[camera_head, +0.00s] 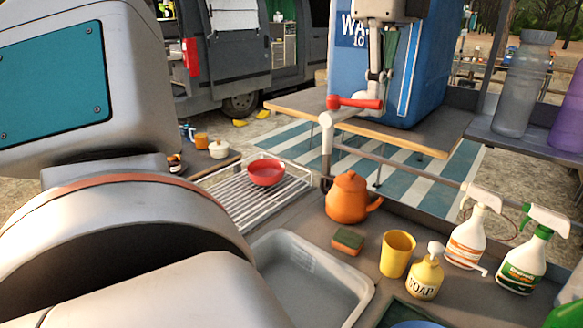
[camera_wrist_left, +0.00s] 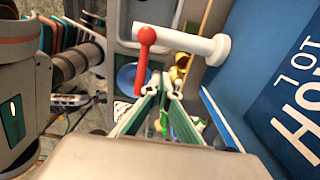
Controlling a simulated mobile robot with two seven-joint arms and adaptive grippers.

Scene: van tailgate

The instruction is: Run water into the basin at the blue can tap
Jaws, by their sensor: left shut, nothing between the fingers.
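The blue water can (camera_head: 350,75) stands on a wooden table; its side with lettering fills the right of the left wrist view (camera_wrist_left: 245,95). Its white tap (camera_head: 327,130) reaches out over the counter, spout down. The red lever (camera_head: 355,102) on the tap lies sideways; it also shows in the left wrist view (camera_wrist_left: 143,65). My left gripper (camera_head: 378,78) points down in front of the can, shut and empty, with its fingertips (camera_wrist_left: 163,84) near the lever; I cannot tell if they touch. The grey basin (camera_head: 362,294) sits in the counter, partly hidden by my arm. I see no water running.
An orange kettle (camera_head: 347,199) stands below and right of the spout. A sponge (camera_head: 347,241), yellow cup (camera_head: 397,254), soap bottle (camera_head: 424,278) and spray bottles (camera_head: 466,238) stand around the basin. A rack holds a red bowl (camera_head: 265,172).

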